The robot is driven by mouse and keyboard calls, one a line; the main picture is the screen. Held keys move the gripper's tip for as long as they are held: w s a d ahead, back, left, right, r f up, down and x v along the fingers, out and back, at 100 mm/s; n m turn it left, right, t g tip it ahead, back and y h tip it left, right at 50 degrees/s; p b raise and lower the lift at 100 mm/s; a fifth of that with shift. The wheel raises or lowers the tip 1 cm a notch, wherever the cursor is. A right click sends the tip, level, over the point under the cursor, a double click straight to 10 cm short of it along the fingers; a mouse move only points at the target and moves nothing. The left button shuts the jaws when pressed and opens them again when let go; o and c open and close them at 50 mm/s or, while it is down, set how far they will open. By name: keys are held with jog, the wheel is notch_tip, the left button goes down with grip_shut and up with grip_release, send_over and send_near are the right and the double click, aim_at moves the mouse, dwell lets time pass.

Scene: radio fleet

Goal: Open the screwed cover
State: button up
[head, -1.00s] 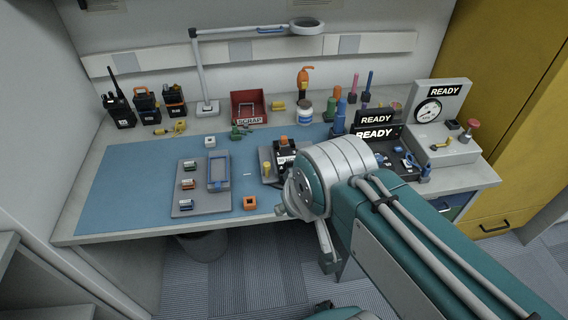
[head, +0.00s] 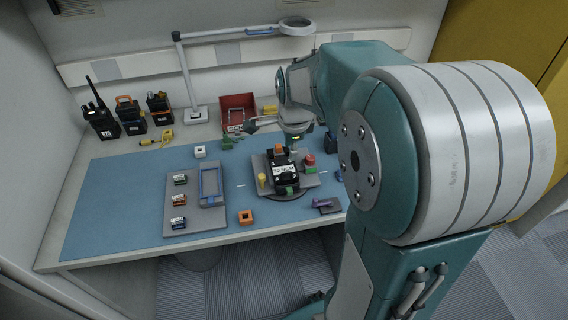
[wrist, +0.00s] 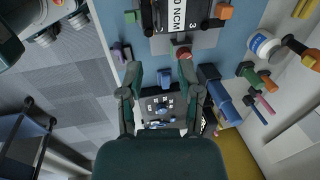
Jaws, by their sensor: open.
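A black unit (head: 284,177) with a white "30 NCM" label and an orange piece on top sits on a grey fixture plate (head: 255,163) on the blue mat. It also shows at the top of the wrist view (wrist: 160,15), partly cut off. I cannot make out a cover or its screws. My gripper (wrist: 160,76) is open and empty, with its two dark fingers apart. A red knob (wrist: 183,52) shows near its right fingertip; in the head view the red knob (head: 309,160) stands on the plate's right side. In the head view, my arm's end is above and behind the unit.
A grey tray (head: 183,222) with small coloured parts and a blue frame lies left of the fixture. An orange block (head: 246,217) and a purple tool (head: 326,203) lie near the front edge. Radios (head: 101,121) and a red bin (head: 238,103) stand behind. My arm hides the right side.

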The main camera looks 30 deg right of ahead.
aim_at(288, 172)
jog(key=f, duration=0.3)
jog(key=w+f, duration=0.1)
jog(key=f, duration=0.3)
jog(key=w+f, duration=0.1)
jog(key=f, duration=0.2)
jog(key=shift+d+f, duration=0.15)
jog(key=shift+d, duration=0.05)
jog(key=shift+c, duration=0.3)
grip_shut()
